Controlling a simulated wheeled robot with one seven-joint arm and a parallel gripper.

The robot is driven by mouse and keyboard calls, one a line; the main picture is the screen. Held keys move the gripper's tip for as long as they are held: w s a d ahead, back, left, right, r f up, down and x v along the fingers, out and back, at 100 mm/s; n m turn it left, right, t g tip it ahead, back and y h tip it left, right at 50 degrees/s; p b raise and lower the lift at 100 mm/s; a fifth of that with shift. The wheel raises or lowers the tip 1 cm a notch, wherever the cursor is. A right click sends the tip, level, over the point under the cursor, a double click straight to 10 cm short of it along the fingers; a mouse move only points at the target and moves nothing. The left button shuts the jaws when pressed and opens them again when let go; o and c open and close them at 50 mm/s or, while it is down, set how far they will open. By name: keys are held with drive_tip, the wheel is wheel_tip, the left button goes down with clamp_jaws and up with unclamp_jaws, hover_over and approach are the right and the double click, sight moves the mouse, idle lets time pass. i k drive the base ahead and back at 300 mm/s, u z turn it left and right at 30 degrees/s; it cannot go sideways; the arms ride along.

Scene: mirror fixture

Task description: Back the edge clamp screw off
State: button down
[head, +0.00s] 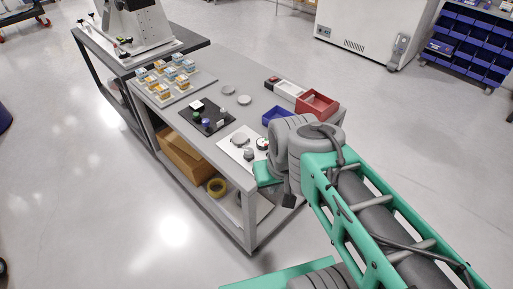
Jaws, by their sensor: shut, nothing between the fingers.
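A pale square plate (231,149), apparently the mirror fixture, lies near the front edge of the grey workbench. A round grey disc (240,139) sits on it. A small dark knob (249,154) stands at its near edge, and a white-topped dark round part (262,144) is at its right. I cannot tell which is the edge clamp screw. My arm's grey joint and green link stand just right of the plate and cover that side. My gripper cannot be made out; the arm seems to hide it. No contact with the fixture is visible.
A black board with small parts (188,113) and a tray of small boxes (151,98) lie to the left. Two loose discs (243,99), a blue bin (272,115) and a red bin (318,103) are behind.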

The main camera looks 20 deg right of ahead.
sight(248, 152)
drive_tip(key=u, duration=0.5)
drive_tip(key=k, duration=1)
drive_tip(key=z, duration=0.55)
drive_tip(key=i, duration=1.3)
drive_tip(key=u, duration=0.45)
